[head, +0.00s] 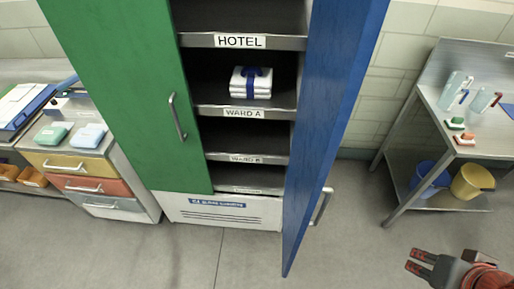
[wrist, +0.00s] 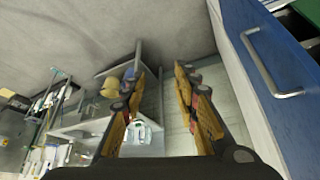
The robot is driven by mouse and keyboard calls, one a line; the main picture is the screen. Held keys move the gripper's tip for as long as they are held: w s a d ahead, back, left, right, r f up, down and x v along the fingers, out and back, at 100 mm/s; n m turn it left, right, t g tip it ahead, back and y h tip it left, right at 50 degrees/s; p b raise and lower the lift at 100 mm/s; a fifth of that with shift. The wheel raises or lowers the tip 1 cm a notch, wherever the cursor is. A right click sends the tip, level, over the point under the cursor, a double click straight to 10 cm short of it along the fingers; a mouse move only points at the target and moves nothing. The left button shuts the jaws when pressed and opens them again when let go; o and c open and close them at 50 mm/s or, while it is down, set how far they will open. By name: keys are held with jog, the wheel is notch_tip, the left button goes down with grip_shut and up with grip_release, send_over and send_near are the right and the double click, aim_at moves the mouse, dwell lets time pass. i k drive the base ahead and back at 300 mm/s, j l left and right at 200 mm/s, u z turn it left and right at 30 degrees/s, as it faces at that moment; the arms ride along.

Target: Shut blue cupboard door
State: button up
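The blue cupboard door (head: 328,110) stands wide open in the head view, swung out toward me on the right side of the cupboard. Its metal handle (head: 321,206) is on the outer face near the lower free edge. In the wrist view the blue door (wrist: 262,60) fills the right side, with its handle (wrist: 270,65) showing clearly. My gripper (head: 414,260) is at the lower right of the head view, to the right of the door and apart from it. In the wrist view my gripper (wrist: 160,85) has its fingers spread, with nothing between them.
The green door (head: 120,80) covers the cupboard's left side. Folded white linen with a blue tie (head: 251,82) lies on the Ward A shelf. A steel table (head: 440,125) with bottles stands at right, buckets (head: 470,182) below. A drawer unit (head: 95,170) is at left. Floor between door and table is clear.

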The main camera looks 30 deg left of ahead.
aim_at(343, 37)
jog(key=i+l+u, duration=0.1)
jog(key=u, duration=0.35)
jog(key=i+l+u, duration=0.2)
jog(key=u, duration=0.25)
jog(key=i+l+u, duration=0.15)
jog(key=u, duration=0.35)
jog(key=l+u, duration=0.45)
jog(key=k, duration=0.35)
